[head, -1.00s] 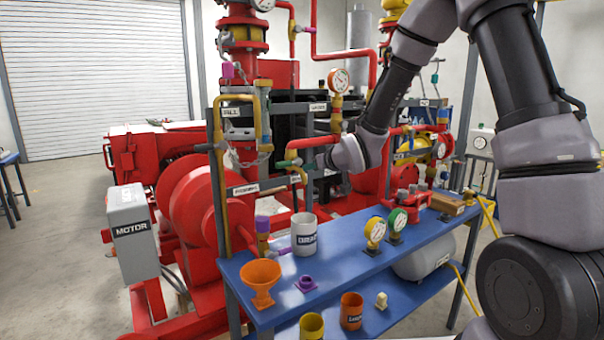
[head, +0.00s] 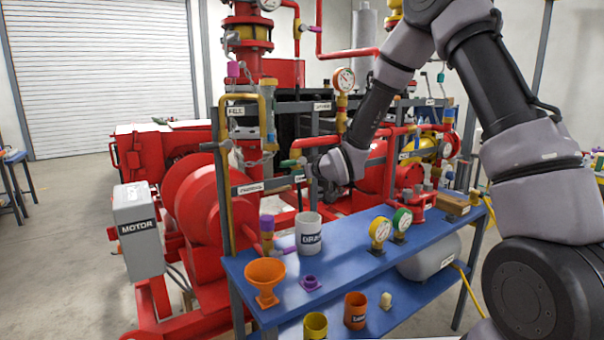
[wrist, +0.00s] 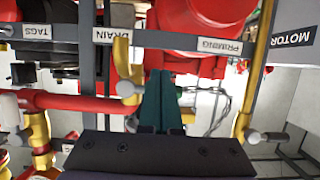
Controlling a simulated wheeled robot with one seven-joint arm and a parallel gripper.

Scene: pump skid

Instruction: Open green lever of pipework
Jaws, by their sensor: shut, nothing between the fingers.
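The fingers reach toward the rail between the DRAIN and PRIMING labels. The lever is not clearly told apart from the fingers there.
A blue bench (head: 350,268) stands below, with a white DRAIN mug (head: 309,236), an orange funnel (head: 265,277) and gauges on it. A yellow pipe (head: 228,190) and grey rails frame the skid. A grey MOTOR box (head: 137,228) stands left; floor beyond is open.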

